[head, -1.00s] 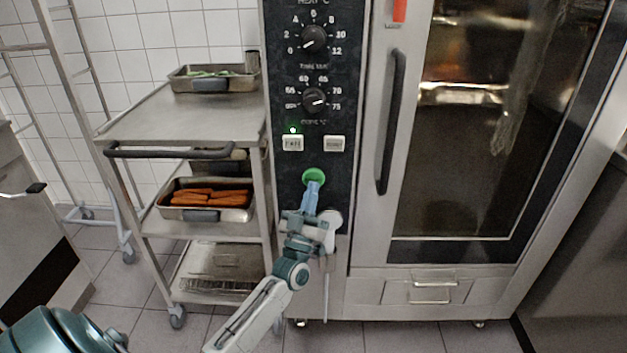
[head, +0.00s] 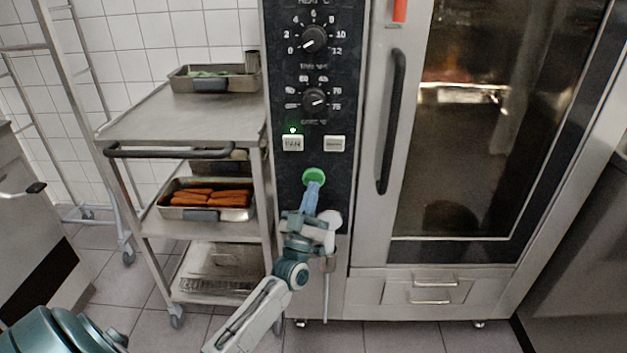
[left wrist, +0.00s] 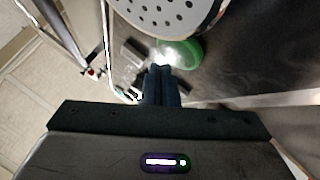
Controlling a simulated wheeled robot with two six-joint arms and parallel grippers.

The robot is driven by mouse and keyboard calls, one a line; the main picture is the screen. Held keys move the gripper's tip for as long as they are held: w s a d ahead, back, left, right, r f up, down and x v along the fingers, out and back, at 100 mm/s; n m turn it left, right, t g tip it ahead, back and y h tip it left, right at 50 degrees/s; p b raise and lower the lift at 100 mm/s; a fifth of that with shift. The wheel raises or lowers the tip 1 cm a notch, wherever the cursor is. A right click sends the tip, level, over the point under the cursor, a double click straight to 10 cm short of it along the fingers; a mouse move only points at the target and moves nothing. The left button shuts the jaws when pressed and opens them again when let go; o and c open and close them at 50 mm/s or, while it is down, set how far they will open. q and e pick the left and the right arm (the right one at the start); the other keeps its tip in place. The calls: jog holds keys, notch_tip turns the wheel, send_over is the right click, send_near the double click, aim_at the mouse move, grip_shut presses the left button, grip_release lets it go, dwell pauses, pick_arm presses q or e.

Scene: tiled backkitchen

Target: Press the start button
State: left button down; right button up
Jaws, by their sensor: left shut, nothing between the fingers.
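The green round start button (head: 314,176) sits low on the oven's black control panel (head: 285,110), below two white rectangular buttons. My left gripper (head: 313,186) is shut and empty, with its fingertips at the lower part of the green button. I cannot tell for sure whether they touch it. My right gripper is not in view.
A steel trolley (head: 180,118) with trays of carrots (head: 208,197) and greens stands left of the panel. The oven's glass door (head: 470,140) with a black handle (head: 391,120) is shut at the right.

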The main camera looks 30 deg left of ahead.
pick_arm(q)
jog(key=shift+w, duration=0.15)
jog(key=shift+w+a, duration=0.2)
jog(key=shift+w, duration=0.05)
jog(key=shift+w+a, duration=0.25)
jog(key=shift+w, duration=0.05)
dwell(0.9)
dwell(0.3)
jog(key=shift+s+d+p, duration=0.4)
jog(key=shift+s+d, duration=0.05)
jog(key=shift+s, duration=0.25)
jog(key=s+d, duration=0.1)
jog(key=s+p, duration=0.1)
jog(key=s, duration=0.1)
jog(key=s+d+p, duration=0.1)
jog(key=shift+s+d, duration=0.15)
jog(key=shift+d, duration=0.2)
